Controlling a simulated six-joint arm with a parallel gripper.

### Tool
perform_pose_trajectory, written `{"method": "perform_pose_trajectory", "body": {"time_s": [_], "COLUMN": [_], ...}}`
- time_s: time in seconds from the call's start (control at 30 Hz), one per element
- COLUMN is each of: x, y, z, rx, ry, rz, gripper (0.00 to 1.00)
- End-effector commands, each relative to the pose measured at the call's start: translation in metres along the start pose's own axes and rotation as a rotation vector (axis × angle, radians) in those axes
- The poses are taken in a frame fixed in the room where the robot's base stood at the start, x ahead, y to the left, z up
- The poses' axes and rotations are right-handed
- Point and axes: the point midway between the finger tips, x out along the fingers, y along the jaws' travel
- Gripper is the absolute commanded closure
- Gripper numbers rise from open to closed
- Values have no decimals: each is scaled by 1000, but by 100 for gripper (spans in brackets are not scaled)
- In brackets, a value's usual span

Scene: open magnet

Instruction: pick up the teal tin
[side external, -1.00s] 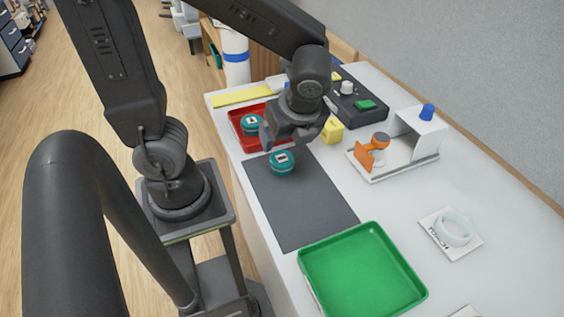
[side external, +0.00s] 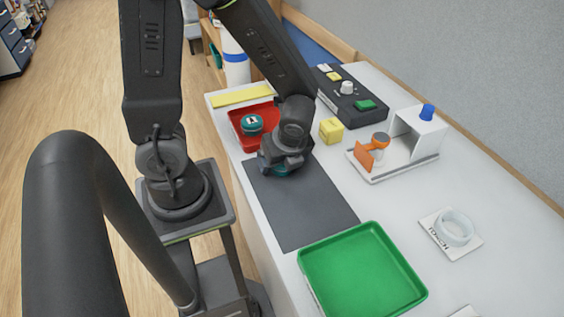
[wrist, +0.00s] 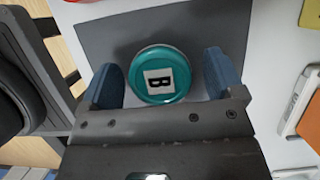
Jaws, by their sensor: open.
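A round teal tin (wrist: 160,58) with a white label and a dark letter B on its lid sits on the dark grey mat (wrist: 110,30), between the two blue fingertips of my gripper (wrist: 163,80) in the wrist view. The fingers are open, with a gap on each side of the tin. In the side view my gripper (side external: 283,162) is down over the tin (side external: 282,170), which is mostly hidden. A second teal tin (side external: 252,123) with a label sits in the red tray (side external: 240,112); its letter is too small to tell.
A green tray (side external: 360,270) stands empty in front of the mat. A yellow block (side external: 331,130), a white stand with an orange part (side external: 378,155), a black control box (side external: 350,98) and a white ring on a card (side external: 455,230) lie to the right. The mat's front half is clear.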

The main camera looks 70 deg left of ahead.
Motion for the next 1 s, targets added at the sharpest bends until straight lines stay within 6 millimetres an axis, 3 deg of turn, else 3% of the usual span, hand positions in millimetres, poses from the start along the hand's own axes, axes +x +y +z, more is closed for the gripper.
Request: {"method": "perform_pose_trajectory", "body": {"time_s": [0.13, 0.7, 1.0], "x": [0, 0, -2], "y": [0, 0, 0], "z": [0, 0, 1], "rx": [0, 0, 0], "ry": [0, 0, 0], "rz": [0, 0, -1], "gripper": [13, 67, 67]}}
